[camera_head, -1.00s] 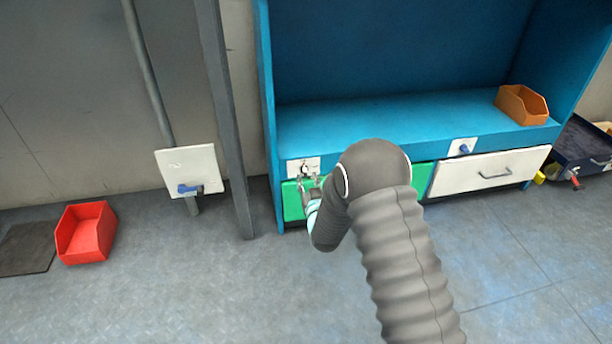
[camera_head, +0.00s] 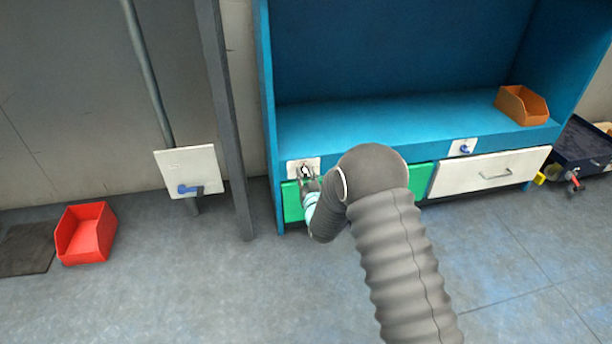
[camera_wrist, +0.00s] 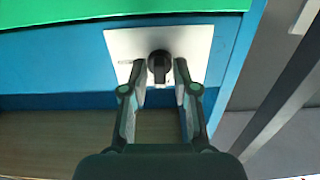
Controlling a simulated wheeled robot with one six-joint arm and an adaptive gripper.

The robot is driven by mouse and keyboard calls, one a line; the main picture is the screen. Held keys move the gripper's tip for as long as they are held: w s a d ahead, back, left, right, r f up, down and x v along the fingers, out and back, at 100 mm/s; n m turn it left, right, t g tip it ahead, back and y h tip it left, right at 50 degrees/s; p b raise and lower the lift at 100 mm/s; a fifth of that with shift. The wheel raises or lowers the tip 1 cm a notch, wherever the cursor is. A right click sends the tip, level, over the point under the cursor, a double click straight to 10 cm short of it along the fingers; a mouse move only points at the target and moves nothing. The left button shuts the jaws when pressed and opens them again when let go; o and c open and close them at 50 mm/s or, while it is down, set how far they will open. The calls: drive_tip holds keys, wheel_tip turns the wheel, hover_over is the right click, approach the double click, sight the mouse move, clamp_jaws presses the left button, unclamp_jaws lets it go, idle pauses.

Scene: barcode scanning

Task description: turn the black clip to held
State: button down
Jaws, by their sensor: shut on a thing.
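The black clip (camera_wrist: 159,64) sits on a white plate (camera_wrist: 195,42) on the blue bench frame. In the wrist view it lies between the two fingertips of my gripper (camera_wrist: 159,72), which is shut on it. In the head view the white plate (camera_head: 293,167) is at the left end of the bench's front rail, above the green drawer. My gripper (camera_head: 307,182) reaches up to it there and hides part of the clip.
The green drawer (camera_head: 292,204) is beside the clip, partly behind my arm. A white drawer (camera_head: 485,176) and another plate with a blue knob (camera_head: 464,149) are to the right. A grey post (camera_head: 225,120) stands left of the bench. A red bin (camera_head: 86,234) is on the floor.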

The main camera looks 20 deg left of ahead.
drive_tip(key=shift+m, duration=0.3)
drive_tip(key=m, duration=0.3)
drive_tip(key=shift+m, duration=0.3)
drive_tip(key=m, duration=0.4)
drive_tip(key=shift+d+m, duration=0.1)
drive_tip(key=shift+m, duration=0.2)
drive_tip(key=shift+w+f+m, duration=0.1)
drive_tip(key=shift+f+m, duration=0.05)
drive_tip(key=shift+m, duration=4.35)
drive_tip(key=c, duration=1.2)
unclamp_jaws()
drive_tip(key=shift+d, duration=0.1)
